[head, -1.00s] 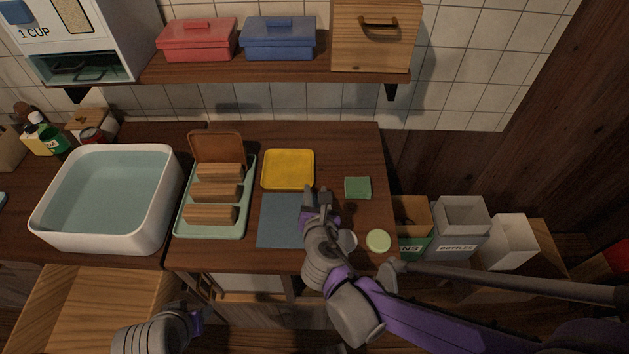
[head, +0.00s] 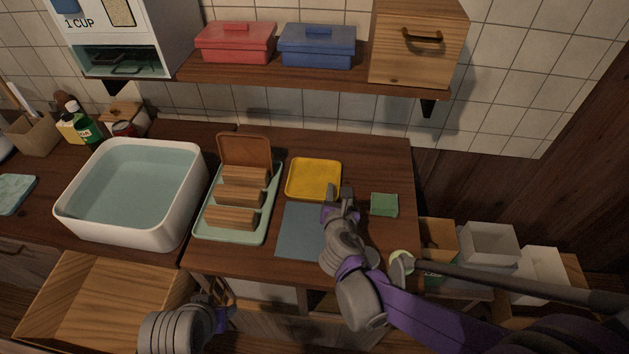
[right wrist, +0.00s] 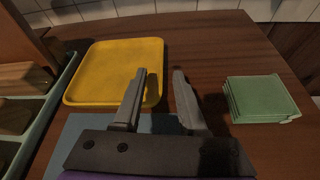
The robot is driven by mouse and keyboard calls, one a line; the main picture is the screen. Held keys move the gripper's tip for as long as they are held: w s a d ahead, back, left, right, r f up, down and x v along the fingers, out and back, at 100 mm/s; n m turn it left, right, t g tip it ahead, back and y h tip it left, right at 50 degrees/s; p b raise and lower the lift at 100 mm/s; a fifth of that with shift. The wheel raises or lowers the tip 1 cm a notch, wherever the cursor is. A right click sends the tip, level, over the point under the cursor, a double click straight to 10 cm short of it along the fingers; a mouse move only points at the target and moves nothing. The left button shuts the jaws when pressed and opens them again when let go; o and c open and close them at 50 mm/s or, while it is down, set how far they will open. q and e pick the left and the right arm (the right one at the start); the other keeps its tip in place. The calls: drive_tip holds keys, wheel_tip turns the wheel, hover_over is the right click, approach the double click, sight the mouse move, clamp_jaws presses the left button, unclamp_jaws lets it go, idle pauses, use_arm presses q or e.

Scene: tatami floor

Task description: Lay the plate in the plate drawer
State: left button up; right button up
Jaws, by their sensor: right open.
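A yellow square plate (head: 313,177) lies flat on the wooden counter. My right gripper (head: 339,192) is open and empty, just off the plate's near right corner.
A green rack with wooden dividers (head: 207,230) stands left of the plate. A water-filled white basin (head: 75,222) is further left. A blue-grey mat (head: 298,232) lies in front of the plate, and green square pads (head: 384,205) lie at right. A shelf (head: 300,76) hangs above.

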sight(339, 182)
drive_tip(key=x, duration=0.3)
drive_tip(key=shift+w+d, duration=0.2)
drive_tip(key=shift+w, duration=0.2)
drive_tip(key=shift+s, duration=0.1)
clamp_jaws()
idle(1.0)
